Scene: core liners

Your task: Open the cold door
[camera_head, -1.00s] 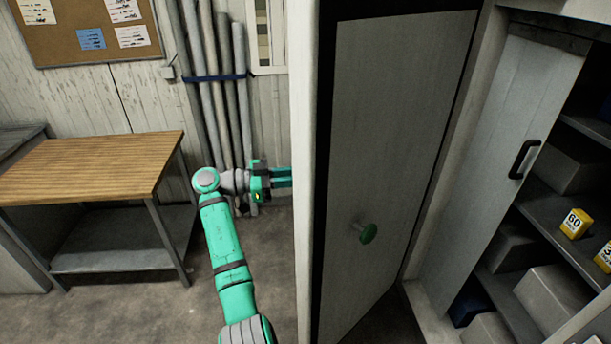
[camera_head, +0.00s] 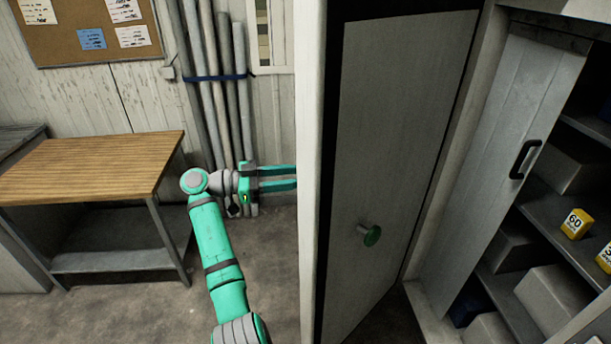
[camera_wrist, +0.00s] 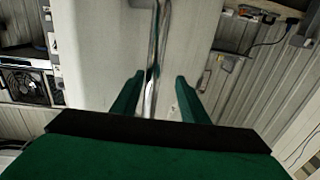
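The cold door stands swung open. In the head view I see its white edge (camera_head: 311,200) and its grey inner panel (camera_head: 400,150) with a dark border and a green round knob (camera_head: 371,236). My gripper (camera_head: 296,178) is left of that edge, fingers pointing at the door's outer side. Its fingertips are close to the edge in the picture. In the wrist view my gripper (camera_wrist: 159,85) is open, with the pale outer face (camera_wrist: 100,55) ahead. A long metal bar handle (camera_wrist: 154,50) shows between the two fingers, with gaps either side. I cannot tell its depth.
A wooden-topped workbench (camera_head: 85,165) stands at the left. Several strapped pipes (camera_head: 225,90) lean on the wall behind my arm. Right of the door are a grey plank door (camera_head: 500,160) and shelves with boxes (camera_head: 545,295). Floor left of the door is clear.

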